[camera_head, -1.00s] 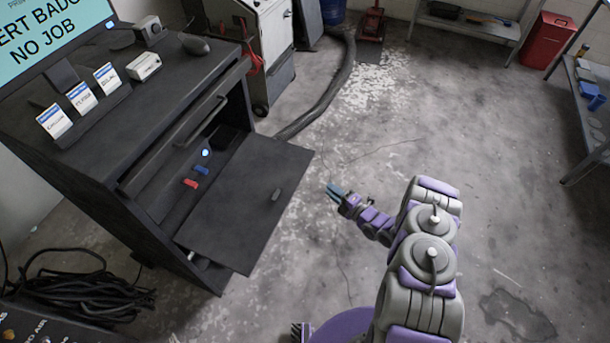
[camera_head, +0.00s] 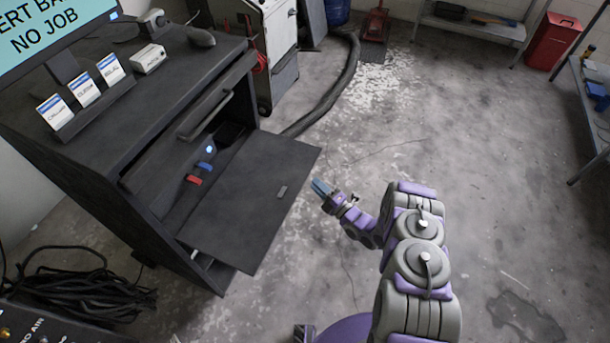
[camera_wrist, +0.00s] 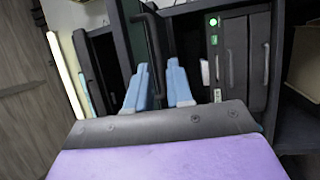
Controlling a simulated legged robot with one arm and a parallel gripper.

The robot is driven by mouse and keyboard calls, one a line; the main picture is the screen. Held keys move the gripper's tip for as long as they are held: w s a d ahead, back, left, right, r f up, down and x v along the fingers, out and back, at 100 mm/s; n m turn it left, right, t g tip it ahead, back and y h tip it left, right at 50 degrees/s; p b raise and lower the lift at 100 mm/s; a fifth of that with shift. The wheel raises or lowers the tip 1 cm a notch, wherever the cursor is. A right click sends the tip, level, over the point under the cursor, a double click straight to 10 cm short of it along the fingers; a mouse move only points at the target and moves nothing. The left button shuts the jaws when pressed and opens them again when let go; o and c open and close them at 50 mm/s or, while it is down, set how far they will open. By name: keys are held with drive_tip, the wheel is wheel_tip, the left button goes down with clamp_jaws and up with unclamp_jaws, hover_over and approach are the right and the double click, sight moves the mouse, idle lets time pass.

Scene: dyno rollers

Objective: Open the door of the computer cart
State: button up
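The black computer cart (camera_head: 165,90) stands at the left in the head view. Its flat black door panel (camera_head: 250,200) sticks out from the front, with the dark inside showing beside it. My gripper (camera_head: 320,187) is just right of that edge; the head view shows no clear contact.
Red and blue pieces (camera_head: 195,180) show inside the cart. A thick hose (camera_head: 345,85) lies on the floor behind it, and coiled black cables (camera_head: 85,285) lie at the lower left. A metal shelf (camera_head: 590,110) stands far right. The middle floor is clear.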

sight(304, 173)
drive_tip(key=b+x, duration=0.1)
drive_tip(key=x, duration=0.6)
drive_tip(key=shift+w+r+b, duration=0.1)
drive_tip(key=shift+w+b, duration=0.05)
drive_tip(key=shift+b, duration=0.15)
drive_tip(key=shift+a, duration=0.1)
clamp_jaws()
